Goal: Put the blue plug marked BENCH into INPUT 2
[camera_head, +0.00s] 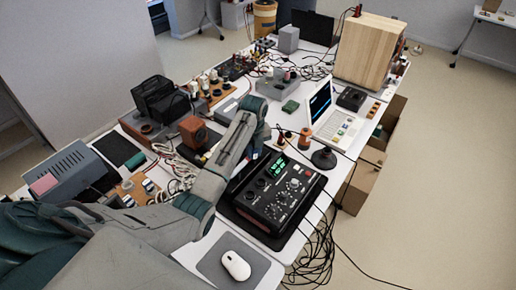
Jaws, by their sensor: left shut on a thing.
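My left arm comes in from the lower left and bends down at its wrist. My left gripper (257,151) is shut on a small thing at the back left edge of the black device. This looks like the blue plug, but it is mostly hidden and too small for its BENCH marking to be read. The black device (290,197) has knobs and a green lit display, and lies on a dark mat on the white table. INPUT 2 cannot be made out; my arm covers part of the device's left side. My right gripper is not in view.
A white mouse (236,265) lies on a grey pad in front. Black cables (318,250) hang at the table's right edge. A round black stand (323,159) and a white computer (334,122) stand behind the device. Boxes, wires and a grey unit (68,176) crowd the left.

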